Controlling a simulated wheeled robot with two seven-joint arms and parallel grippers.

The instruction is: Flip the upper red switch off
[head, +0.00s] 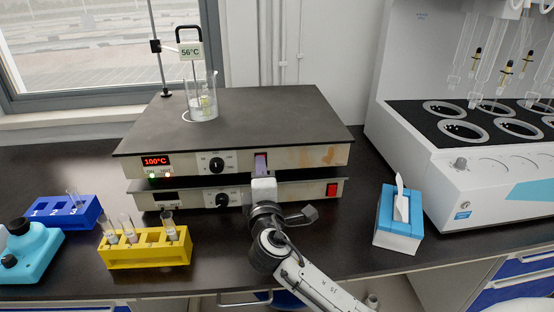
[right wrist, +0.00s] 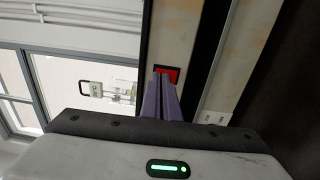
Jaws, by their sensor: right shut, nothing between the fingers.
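Two flat heating units are stacked on the bench. The upper unit (head: 235,122) has a lit red 100°C display (head: 157,161) and small lights below it. Its red switch (right wrist: 172,70) is on the front face, mostly hidden by my gripper in the head view. My right gripper (head: 260,165) is shut and empty, its purple fingertips in front of that switch. In the right wrist view the fingertips (right wrist: 164,78) overlap the lower part of the switch; I cannot tell whether they touch. The lower unit has its own red switch (head: 332,190) and a dark display. My left gripper is out of view.
A beaker (head: 203,104) with a 56°C thermometer stands on the upper plate. A yellow tube rack (head: 148,254) and a blue rack (head: 66,216) are at left. A tissue box (head: 398,232) and a white distiller (head: 475,185) are at right.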

